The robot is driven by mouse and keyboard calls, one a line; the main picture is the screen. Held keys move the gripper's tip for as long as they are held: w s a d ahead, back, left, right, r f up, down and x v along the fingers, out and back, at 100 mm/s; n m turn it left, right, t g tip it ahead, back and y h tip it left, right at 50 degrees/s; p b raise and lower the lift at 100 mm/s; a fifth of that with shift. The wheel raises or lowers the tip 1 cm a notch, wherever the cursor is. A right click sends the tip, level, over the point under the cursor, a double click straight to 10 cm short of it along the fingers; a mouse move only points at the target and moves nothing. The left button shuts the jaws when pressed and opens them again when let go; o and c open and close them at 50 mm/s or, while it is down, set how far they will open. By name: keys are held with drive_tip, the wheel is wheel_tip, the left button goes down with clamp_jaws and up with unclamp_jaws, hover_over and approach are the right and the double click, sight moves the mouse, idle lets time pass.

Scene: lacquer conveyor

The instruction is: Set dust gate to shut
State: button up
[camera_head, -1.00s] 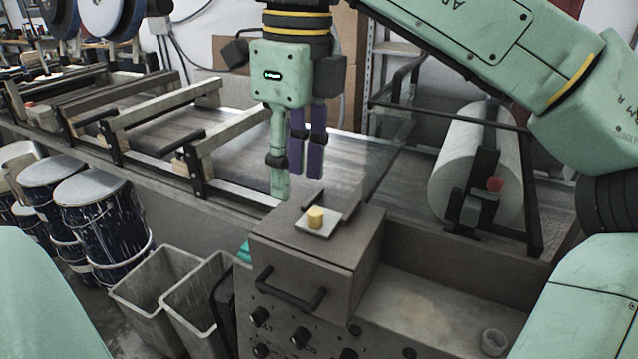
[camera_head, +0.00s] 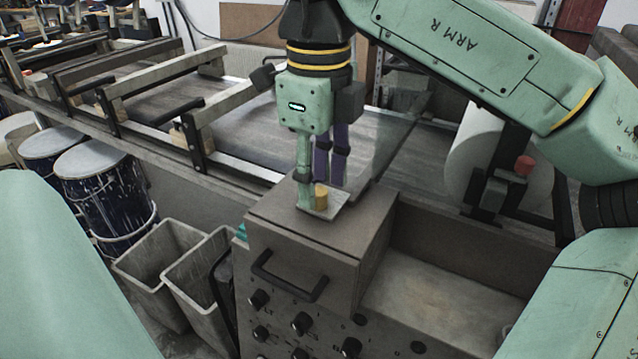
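A yellow knob (camera_head: 321,198) stands on a small pale metal plate (camera_head: 328,211) on top of the grey control box (camera_head: 283,228). I take this knob and plate to be the dust gate; no label is readable. My gripper (camera_head: 318,194) points down at the knob. Its green finger is just left of the knob, and its purple finger parts are behind and to the right. The fingers are apart. I cannot tell whether either touches the knob. The gripper hides part of the plate and of the dark rail behind it.
The box has a black handle (camera_head: 289,283) and several black knobs on its front. A flat conveyor bed (camera_head: 260,130) with raised crossbars runs behind. A white roll (camera_head: 474,150) stands at right. Two grey bins (camera_head: 160,262) and blue drums (camera_head: 98,195) stand at left.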

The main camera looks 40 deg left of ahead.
drive_tip(key=shift+f, duration=0.85)
drive_tip(key=shift+c, duration=0.4)
clamp_jaws()
